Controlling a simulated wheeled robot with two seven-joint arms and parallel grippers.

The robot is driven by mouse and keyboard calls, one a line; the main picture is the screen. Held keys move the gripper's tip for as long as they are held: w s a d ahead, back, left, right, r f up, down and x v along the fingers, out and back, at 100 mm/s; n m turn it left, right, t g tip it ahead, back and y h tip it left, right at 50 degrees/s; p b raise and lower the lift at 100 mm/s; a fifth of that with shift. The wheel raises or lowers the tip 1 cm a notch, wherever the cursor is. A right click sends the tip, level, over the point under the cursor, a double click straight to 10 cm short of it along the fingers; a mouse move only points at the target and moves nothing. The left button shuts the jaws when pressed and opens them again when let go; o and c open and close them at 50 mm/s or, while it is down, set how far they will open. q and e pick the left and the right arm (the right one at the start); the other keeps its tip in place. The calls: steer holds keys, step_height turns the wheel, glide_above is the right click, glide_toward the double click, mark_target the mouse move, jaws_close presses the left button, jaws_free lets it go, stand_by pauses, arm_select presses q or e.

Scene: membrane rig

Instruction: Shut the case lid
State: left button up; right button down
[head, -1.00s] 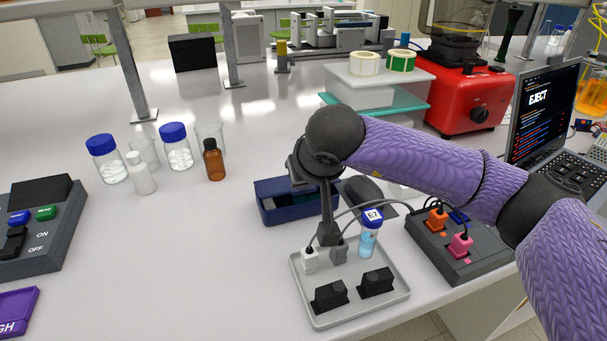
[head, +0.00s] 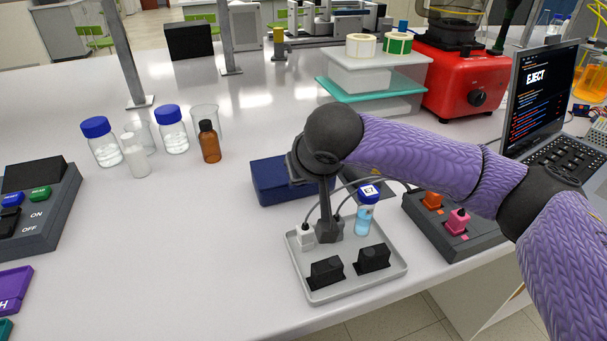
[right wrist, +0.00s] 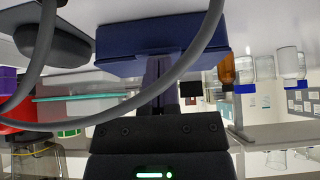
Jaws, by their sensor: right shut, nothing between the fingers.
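The dark blue case (head: 270,180) stands on the bench at centre, behind the grey tray. Its lid lies flat over it and looks shut, with no inside showing. In the right wrist view, which is upside down, the case (right wrist: 160,38) shows as a closed blue block. My right gripper (right wrist: 155,75) is shut and empty, its fingers at the near side of the case; I cannot tell whether they touch it. In the head view my right wrist hides the case's right end. My left gripper is not in view.
The grey tray (head: 345,291) in front holds plugs with cables, black blocks and a blue-capped vial (head: 366,210). Cables loop close to my right gripper. A mouse (right wrist: 50,40) lies beside the case. Bottles and a brown bottle (head: 208,142) stand left; bench is free between.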

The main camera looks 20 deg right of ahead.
steer(key=shift+f, duration=0.25)
